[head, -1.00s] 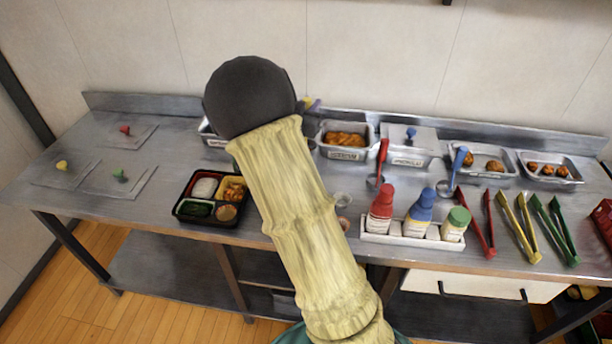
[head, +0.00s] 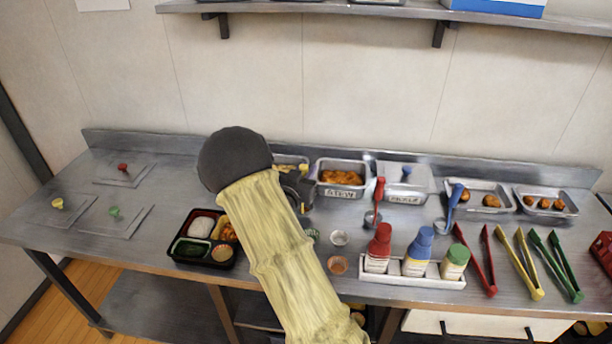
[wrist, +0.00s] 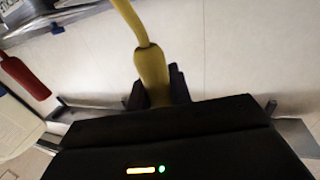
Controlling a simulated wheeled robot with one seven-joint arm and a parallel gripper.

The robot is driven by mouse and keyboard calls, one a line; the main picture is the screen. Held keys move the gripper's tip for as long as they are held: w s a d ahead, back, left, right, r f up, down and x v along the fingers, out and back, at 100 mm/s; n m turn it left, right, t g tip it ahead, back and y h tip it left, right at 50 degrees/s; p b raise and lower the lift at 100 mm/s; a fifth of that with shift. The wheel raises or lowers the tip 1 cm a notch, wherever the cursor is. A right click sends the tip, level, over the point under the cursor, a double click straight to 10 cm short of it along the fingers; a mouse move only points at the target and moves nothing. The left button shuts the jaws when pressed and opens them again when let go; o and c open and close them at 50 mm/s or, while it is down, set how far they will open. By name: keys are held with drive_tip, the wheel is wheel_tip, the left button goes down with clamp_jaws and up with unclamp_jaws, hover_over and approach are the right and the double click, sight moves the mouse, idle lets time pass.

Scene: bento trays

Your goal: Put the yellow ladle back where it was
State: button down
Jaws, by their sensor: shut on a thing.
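The yellow ladle (wrist: 150,66) is in my gripper (wrist: 156,88) in the wrist view. The fingers are shut around its handle, which runs up and out of the top of that view. The bowl of the ladle is out of view there. In the head view my gripper (head: 298,188) is low at the back of the counter, left of the stew pan (head: 342,192). My arm hides much of it, and I cannot make out the ladle's bowl there.
A red ladle (head: 379,190) and a blue ladle (head: 455,196) stand to the right. Sauce bottles (head: 416,252) in a white holder and several tongs (head: 529,262) lie further right. A bento tray (head: 179,244) is left of my arm. A shelf (head: 390,9) hangs above.

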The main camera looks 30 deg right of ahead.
drive_tip(key=shift+f, duration=0.85)
drive_tip(key=c, duration=1.3)
unclamp_jaws()
drive_tip(key=b+v, duration=0.1)
drive_tip(key=v, duration=1.1)
drive_tip(key=shift+w, duration=0.1)
